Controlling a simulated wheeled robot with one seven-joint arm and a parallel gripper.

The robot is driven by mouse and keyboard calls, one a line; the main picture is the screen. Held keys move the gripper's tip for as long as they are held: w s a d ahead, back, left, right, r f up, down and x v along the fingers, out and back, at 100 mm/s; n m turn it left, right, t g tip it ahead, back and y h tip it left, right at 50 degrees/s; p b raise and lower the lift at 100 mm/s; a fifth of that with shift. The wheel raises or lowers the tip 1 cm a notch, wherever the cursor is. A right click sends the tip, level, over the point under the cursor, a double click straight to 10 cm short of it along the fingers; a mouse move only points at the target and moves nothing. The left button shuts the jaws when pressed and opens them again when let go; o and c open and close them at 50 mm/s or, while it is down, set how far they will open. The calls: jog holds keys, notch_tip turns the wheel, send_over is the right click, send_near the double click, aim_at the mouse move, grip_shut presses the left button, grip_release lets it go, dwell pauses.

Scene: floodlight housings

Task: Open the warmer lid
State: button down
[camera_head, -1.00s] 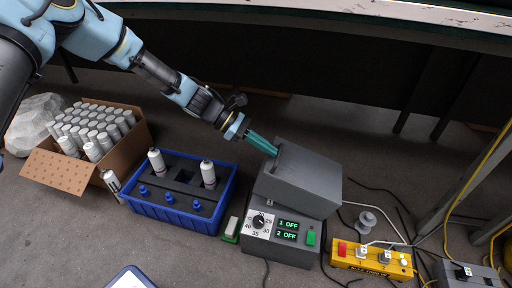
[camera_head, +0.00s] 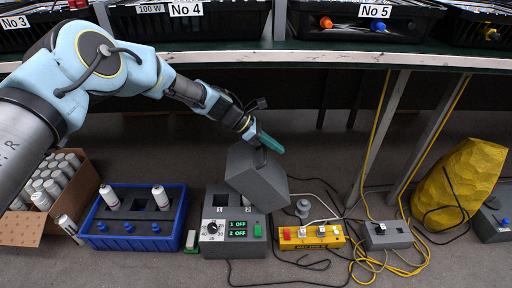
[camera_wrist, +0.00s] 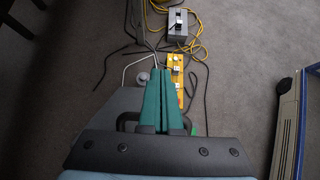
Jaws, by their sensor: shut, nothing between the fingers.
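The warmer (camera_head: 212,252) is a grey box on the floor with a dial and two green displays reading "1 OFF" and "2 OFF". Its grey lid (camera_head: 257,180) is raised and tilted up toward the right, baring the top with the well marked 1 and part of the area marked 2. My gripper (camera_head: 272,146) has teal fingers, shut and empty, at the upper edge of the lid; whether they touch it I cannot tell. In the wrist view the shut fingers (camera_wrist: 171,75) point past a grey surface, likely the lid (camera_wrist: 112,108).
A blue crate (camera_head: 135,242) with bottles stands left of the warmer, beside a carton of white bottles (camera_head: 50,180). A yellow switch box (camera_head: 310,243), a grey box (camera_head: 388,236) and loose cables lie to the right. A shelf edge (camera_head: 330,57) runs above.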

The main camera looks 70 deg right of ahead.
jog(key=s, duration=0.2)
jog(key=s+d, duration=0.1)
jog(key=shift+f, duration=0.25)
dwell(1.1)
